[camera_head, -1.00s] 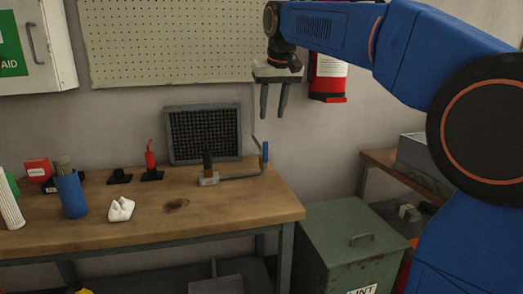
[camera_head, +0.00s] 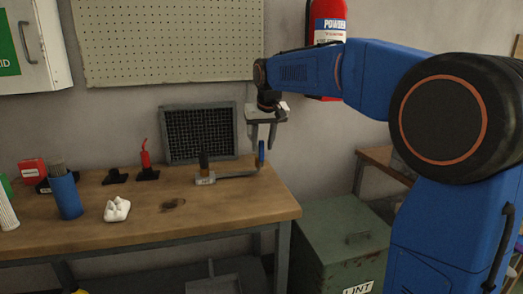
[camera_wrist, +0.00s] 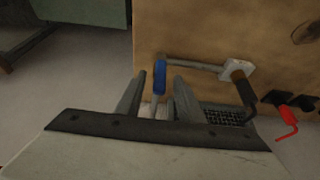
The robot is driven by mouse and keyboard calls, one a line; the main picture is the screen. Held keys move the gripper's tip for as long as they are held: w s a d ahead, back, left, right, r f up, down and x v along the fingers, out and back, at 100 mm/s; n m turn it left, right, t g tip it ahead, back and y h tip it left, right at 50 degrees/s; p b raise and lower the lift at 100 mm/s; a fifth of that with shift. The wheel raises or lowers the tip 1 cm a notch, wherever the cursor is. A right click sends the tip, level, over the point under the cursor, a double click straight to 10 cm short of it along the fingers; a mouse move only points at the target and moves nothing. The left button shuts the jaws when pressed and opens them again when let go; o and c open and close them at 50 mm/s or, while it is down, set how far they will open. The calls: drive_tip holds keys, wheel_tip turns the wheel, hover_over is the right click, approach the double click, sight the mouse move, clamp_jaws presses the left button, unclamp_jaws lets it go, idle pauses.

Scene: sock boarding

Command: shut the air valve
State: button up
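The air valve is a metal block with a dark upright post (camera_head: 204,165) on the workbench, with a grey pipe running right from it. A blue lever handle (camera_head: 261,153) stands upright at the pipe's right end, near the bench's right edge. In the wrist view the blue handle (camera_wrist: 160,76) shows between the tips of my gripper (camera_wrist: 158,88), with the valve block (camera_wrist: 237,71) to its right. My gripper (camera_head: 262,146) points down at the handle, its fingers apart on either side. A gap shows between handle and fingers in the wrist view.
A dark mesh panel (camera_head: 199,134) stands behind the valve. A green lint bin (camera_head: 345,235) stands to the right.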

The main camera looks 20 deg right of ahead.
sight(262, 145)
drive_tip(key=shift+x, duration=1.55)
clamp_jaws()
